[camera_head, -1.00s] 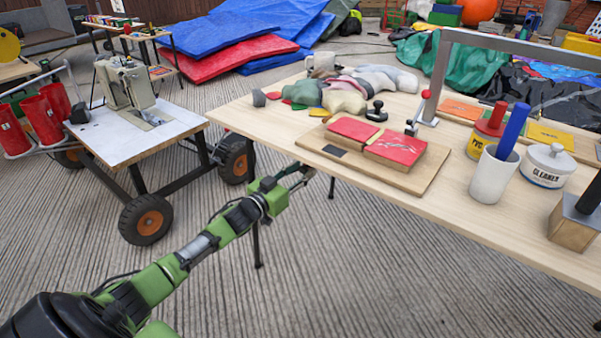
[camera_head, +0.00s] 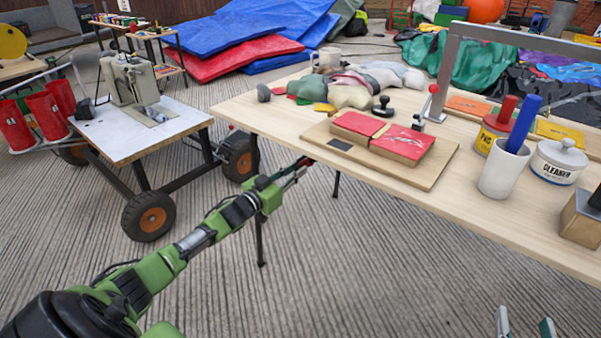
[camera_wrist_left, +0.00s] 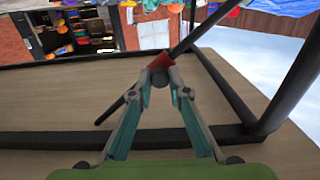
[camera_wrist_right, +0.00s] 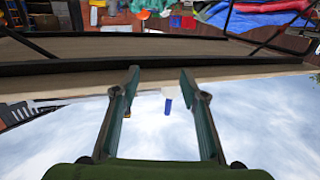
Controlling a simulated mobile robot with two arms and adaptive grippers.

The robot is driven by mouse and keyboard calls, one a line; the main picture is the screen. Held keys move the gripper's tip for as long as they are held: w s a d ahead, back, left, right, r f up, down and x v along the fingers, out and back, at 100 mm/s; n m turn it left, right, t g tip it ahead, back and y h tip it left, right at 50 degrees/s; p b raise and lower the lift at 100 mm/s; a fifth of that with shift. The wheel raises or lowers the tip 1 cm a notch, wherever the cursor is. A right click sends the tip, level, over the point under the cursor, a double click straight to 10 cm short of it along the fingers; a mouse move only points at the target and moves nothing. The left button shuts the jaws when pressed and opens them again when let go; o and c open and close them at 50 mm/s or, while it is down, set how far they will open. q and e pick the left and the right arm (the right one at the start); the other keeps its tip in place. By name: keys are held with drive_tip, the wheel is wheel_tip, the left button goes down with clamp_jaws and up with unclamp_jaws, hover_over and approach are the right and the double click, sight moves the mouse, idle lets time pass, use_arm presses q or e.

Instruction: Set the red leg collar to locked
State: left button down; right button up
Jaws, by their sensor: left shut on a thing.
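The red leg collar (camera_wrist_left: 163,60) shows in the left wrist view, around a dark table leg (camera_wrist_left: 185,45) under the table. My left gripper (camera_wrist_left: 160,76) has its fingertips brought together at the collar and is shut on it. A thin dark bar slants down to the left behind the fingers; I cannot tell whether it is the collar's lever. In the head view my left gripper (camera_head: 303,167) is at the worktable's front edge, and the collar is not clearly seen. My right gripper (camera_head: 525,322) is open and empty, low at the bottom right; its spread fingers show in the right wrist view (camera_wrist_right: 158,85).
The wooden worktable (camera_head: 460,205) bears a board with red pads (camera_head: 385,137), a white cup (camera_head: 502,170), a cleaner tin (camera_head: 557,160) and fabric scraps. A wheeled cart (camera_head: 150,140) stands at the left. The concrete floor before the table is clear.

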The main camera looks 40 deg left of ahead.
use_arm(q)
drive_tip(key=shift+a+f+b, duration=0.55)
drive_tip(key=shift+a+f, duration=0.3)
drive_tip(key=shift+a, duration=0.1)
drive_tip(key=c, duration=1.9)
unclamp_jaws()
drive_tip(key=shift+a+f, duration=0.1)
use_arm(e)
wheel_tip(320, 180, up, 7)
drive_tip(key=t+y, duration=0.1)
drive_tip(key=t, duration=0.2)
drive_tip(key=shift+s+a+t, duration=0.2)
drive_tip(key=shift+a+t, duration=0.1)
drive_tip(key=shift+a, duration=0.15)
drive_tip(key=shift+r, duration=0.1)
use_arm(q)
drive_tip(key=s, duration=1.2)
drive_tip(key=shift+a, duration=0.45)
